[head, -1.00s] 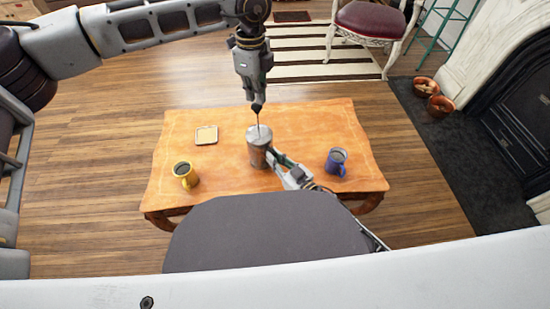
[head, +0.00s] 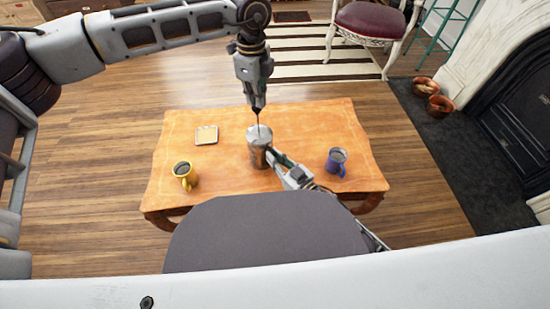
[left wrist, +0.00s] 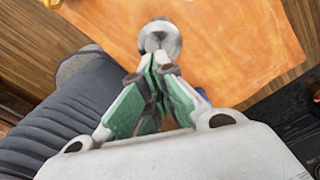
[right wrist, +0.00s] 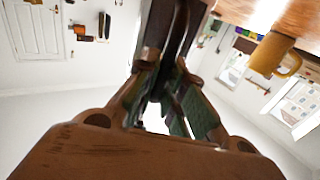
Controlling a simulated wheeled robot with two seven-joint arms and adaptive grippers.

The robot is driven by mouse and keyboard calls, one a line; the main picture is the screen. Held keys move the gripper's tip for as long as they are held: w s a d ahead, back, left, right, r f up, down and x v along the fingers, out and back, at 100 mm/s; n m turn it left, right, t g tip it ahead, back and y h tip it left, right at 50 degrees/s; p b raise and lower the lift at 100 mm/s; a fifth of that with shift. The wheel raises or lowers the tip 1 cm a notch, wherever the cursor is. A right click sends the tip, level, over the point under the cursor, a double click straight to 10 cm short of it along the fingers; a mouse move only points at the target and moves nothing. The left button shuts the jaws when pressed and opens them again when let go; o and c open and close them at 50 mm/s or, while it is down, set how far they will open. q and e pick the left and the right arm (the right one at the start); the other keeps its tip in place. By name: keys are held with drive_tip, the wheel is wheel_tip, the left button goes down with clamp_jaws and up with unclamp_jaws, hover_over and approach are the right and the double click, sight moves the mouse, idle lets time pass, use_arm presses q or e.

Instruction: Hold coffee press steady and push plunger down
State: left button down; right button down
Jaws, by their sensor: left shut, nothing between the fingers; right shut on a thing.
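The coffee press (head: 260,150) is a grey metal cylinder standing upright on the orange wooden table (head: 310,120). Its thin plunger rod (head: 258,120) rises from the lid. My left gripper (head: 257,107) is shut and empty, pointing down at the top of the rod; the knob is hard to make out there, and I cannot tell whether they touch. In the left wrist view the shut fingertips (left wrist: 152,75) are just below the round lid (left wrist: 171,41). My right gripper (head: 274,158) is shut on the press's dark handle, which also shows in the right wrist view (right wrist: 178,40).
A yellow mug (head: 184,174) stands at the table's left and a blue mug (head: 336,160) at its right. A small square coaster (head: 206,135) lies at the back left. The tabletop around the press is otherwise clear. A chair (head: 374,25) stands behind.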

use_arm(q)
hover_over(259, 133)
drive_tip(key=shift+w+f, duration=0.1)
drive_tip(key=shift+f, duration=3.55)
idle(2.5)
drive_tip(key=shift+r, duration=2.55)
